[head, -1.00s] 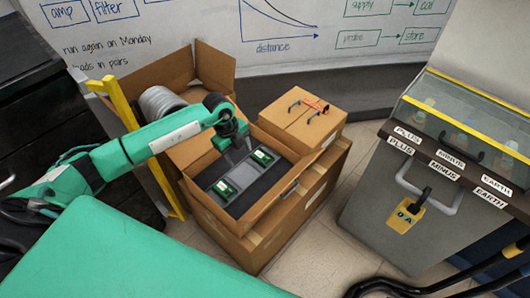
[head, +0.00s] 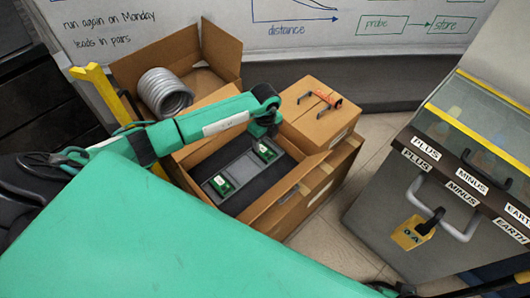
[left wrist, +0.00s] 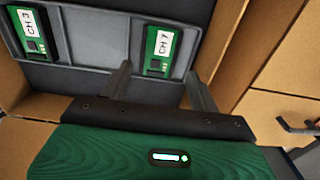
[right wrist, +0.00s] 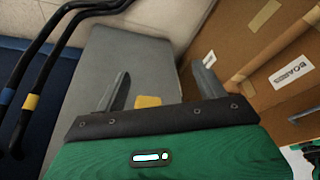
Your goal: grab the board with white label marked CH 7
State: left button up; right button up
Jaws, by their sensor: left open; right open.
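The CH 7 board (left wrist: 159,50) is a green board with a white label. It lies in a slot of a grey tray (left wrist: 100,75). In the head view, the board nearer my left gripper (head: 270,133) looks like this same CH 7 board (head: 266,151). My left gripper is open over the tray. In the left wrist view its fingers (left wrist: 158,85) stand either side of the CH 7 board's column, apart from the board. The CH 3 board (left wrist: 32,38) lies to its left; it also shows in the head view (head: 221,185). My right gripper (right wrist: 158,88) is open and empty.
The tray sits in an open cardboard box (head: 262,212), whose walls rise around it. A closed carton (head: 318,115) stands behind right, and a box with a grey coil (head: 165,92) behind left. A grey case with a yellow padlock (head: 408,236) stands at the right.

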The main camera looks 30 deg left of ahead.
aim_at(265, 151)
pick_arm(q)
notch_tip(265, 151, down, 6)
jog(key=shift+s+a+r+b, duration=0.1)
jog(key=shift+r+b, duration=0.15)
jog(key=shift+b, duration=0.15)
jog(key=c, duration=0.7)
jog(key=shift+c, duration=0.2)
pick_arm(e)
jog(key=shift+s+d+r, duration=0.1)
jog(key=shift+s+r, duration=0.4)
jog(key=shift+r, duration=0.2)
